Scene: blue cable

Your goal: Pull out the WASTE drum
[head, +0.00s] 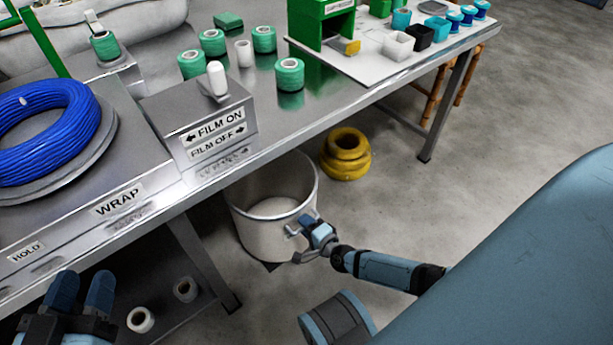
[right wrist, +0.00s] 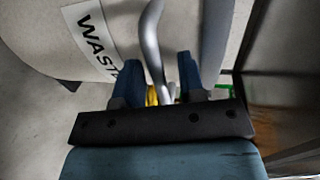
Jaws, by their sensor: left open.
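The WASTE drum (head: 262,238) is a pale, open-topped drum on the floor, partly under the front of the workbench. My right gripper (head: 301,241) is at the drum's near right side, below its rim. In the right wrist view the drum wall (right wrist: 50,42) carries a label (right wrist: 92,40) on which "WAST" shows. There a curved grey handle (right wrist: 152,48) runs down between the separated fingers of my right gripper (right wrist: 160,78), with gaps visible beside it. My left gripper (head: 82,290) is open and empty at the lower left, in front of the bench.
The steel bench (head: 350,95) overhangs the drum, with a bench leg (head: 440,125) further right. Yellow rings (head: 346,155) lie on the floor behind the drum. White rolls (head: 141,319) sit on a lower shelf.

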